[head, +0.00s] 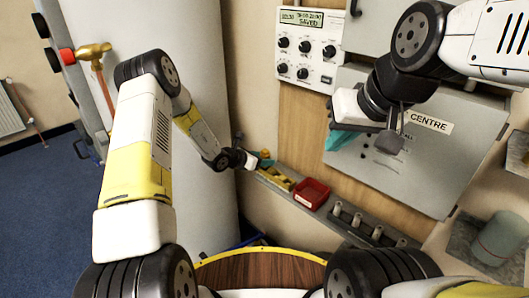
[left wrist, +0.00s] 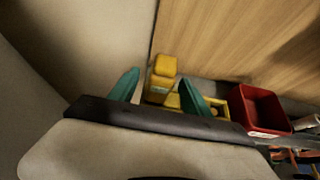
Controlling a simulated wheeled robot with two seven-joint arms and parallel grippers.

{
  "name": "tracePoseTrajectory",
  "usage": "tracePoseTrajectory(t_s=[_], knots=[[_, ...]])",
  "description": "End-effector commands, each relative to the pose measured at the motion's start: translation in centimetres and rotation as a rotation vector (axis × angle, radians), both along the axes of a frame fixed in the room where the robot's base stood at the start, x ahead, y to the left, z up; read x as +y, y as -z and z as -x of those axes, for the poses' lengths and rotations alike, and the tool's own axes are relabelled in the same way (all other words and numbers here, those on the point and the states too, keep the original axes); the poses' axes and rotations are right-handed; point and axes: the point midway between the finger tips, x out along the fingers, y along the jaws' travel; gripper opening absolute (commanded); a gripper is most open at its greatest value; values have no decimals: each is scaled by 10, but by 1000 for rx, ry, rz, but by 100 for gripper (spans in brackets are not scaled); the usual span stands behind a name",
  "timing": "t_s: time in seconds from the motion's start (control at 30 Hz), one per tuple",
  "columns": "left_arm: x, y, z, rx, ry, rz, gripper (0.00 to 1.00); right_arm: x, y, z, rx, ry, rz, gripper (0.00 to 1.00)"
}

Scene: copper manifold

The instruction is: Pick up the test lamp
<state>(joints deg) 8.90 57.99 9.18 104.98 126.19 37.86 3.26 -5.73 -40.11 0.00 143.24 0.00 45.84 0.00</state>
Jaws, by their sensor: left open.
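A yellow block-shaped thing, which looks like the test lamp (left wrist: 164,68), stands at the left end of the shelf, by the wall corner, in the left wrist view. My left gripper (left wrist: 161,88) is open, its two teal fingers apart with part of the yellow thing showing between and beyond them. I cannot tell whether they touch it. In the head view my left gripper (head: 262,157) is at the left end of the shelf and mostly hides the yellow thing. My right gripper (head: 362,140) is raised in front of the grey cabinet; its finger gap is unclear.
A yellow holder (head: 276,179) and a red bin (head: 312,194) sit on the narrow shelf, with several grey cylinders (head: 357,220) to the right. A white control box (head: 309,48) and a grey cabinet (head: 430,165) are on the wooden board. A large pale cylinder (head: 190,110) stands left.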

Motion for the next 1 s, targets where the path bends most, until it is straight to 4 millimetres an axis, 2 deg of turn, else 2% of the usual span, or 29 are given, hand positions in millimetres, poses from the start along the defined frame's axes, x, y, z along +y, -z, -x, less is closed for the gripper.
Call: tracePoseTrajectory(t_s=[0.03, 0.3, 0.73, 0.87, 1.0], knots=[[0, 0, 0, 0, 0, 0, 50, 0, 0, 0, 0, 0, 0, 0], [0, 0, 0, 0, 0, 0, 0, 0, 0, 0, 0, 0, 0, 0], [0, -6, 0, -2, 0, 1, 0, 0, 0, 0, 0, 0, 0, 0], [0, -18, 0, -3, 0, 1, 0, 0, 0, 0, 0, 0, 0, 0], [0, -40, -1, -6, 0, 0, 0, 0, 0, 0, 0, 0, 0, 0]])
